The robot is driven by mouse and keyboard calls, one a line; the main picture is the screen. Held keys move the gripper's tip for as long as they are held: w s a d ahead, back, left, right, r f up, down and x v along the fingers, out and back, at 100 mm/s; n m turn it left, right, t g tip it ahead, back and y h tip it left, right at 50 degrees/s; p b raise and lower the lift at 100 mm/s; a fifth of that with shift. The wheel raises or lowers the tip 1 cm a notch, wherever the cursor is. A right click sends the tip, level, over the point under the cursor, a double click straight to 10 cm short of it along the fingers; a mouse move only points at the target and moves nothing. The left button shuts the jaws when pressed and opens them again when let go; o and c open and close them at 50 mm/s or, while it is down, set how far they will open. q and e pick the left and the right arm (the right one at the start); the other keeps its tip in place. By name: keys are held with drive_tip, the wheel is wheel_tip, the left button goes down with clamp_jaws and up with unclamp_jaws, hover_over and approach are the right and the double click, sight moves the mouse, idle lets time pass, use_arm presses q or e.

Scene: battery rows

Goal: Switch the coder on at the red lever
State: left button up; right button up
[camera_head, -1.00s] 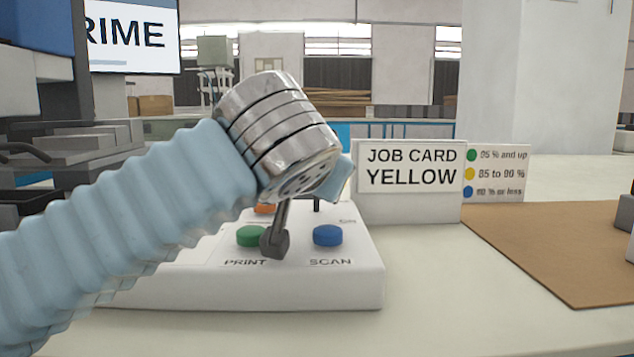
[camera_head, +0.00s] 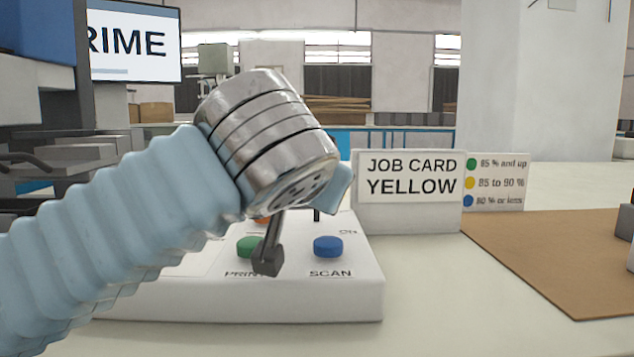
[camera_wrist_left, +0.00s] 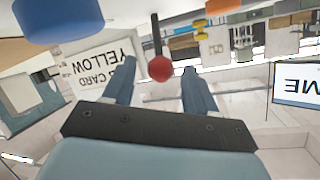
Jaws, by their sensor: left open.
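The coder is a white box (camera_head: 340,295) on the table, with a green PRINT button (camera_head: 249,246) and a blue SCAN button (camera_head: 327,246). The red lever shows in the left wrist view as a red ball knob (camera_wrist_left: 160,68) on a dark stalk; in the head view a short dark stalk (camera_head: 317,214) shows near the ON label, its knob hidden behind my left arm. My left gripper (camera_wrist_left: 158,70) is open, its two blue fingers on either side of the knob in the picture. Contact cannot be told. My right gripper is not in view.
A JOB CARD YELLOW sign (camera_head: 408,190) stands right behind the coder, beside a card with colour dots (camera_head: 496,183). A brown mat (camera_head: 560,255) lies at the right. A screen (camera_head: 133,42) stands at the back left. Table is bare in front of the mat.

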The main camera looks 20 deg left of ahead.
use_arm(q)
drive_tip(key=p+v, duration=0.2)
drive_tip(key=v, duration=0.9)
drive_tip(key=shift+s, duration=0.15)
